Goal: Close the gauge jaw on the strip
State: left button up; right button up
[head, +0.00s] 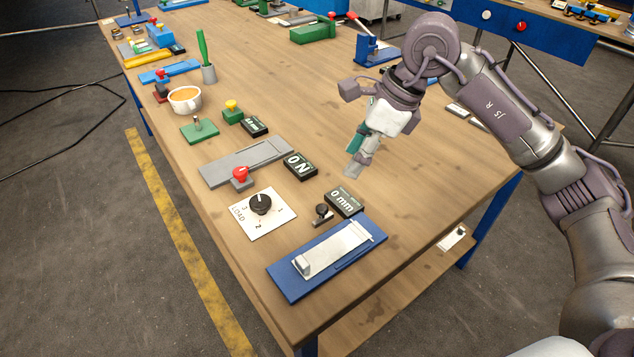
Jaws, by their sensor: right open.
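A blue gauge plate (285,281) lies at the near end of the wooden bench. A pale flat strip (340,247) lies along it, with a small raised pale block (302,264) at its left end. I cannot tell clearly which part is the jaw. Behind the plate are a small black-knobbed lever (322,211) and a display reading "0 mm" (345,203). My right gripper (354,167) is open and points down over the bench, behind the display and apart from the gauge. Its fingers partly overlap in this view. My left gripper is out of view.
A dial marked LOAD (260,205), a grey plate (268,157) with a red-knobbed lever (240,175), and an "ON" display (299,164) stand left of the gauge. A cup (185,99) is farther back. The bench right of the gauge is clear.

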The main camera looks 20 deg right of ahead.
send_near(323, 207)
jog(key=f, duration=0.2)
jog(key=x, duration=0.2)
jog(key=p+x, duration=0.1)
jog(key=x, duration=0.2)
jog(key=shift+w+a+f, duration=0.1)
jog(key=shift+w+a, duration=0.05)
jog(key=shift+a, duration=0.35)
jog(key=shift+a+f, duration=0.1)
jog(key=shift+f, duration=0.15)
jog(key=shift+w+f, duration=0.1)
jog(key=shift+f, duration=0.1)
jog(key=shift+c, duration=1)
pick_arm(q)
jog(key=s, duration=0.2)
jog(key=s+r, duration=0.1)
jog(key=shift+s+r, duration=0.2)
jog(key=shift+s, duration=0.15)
pick_arm(e)
grip_shut()
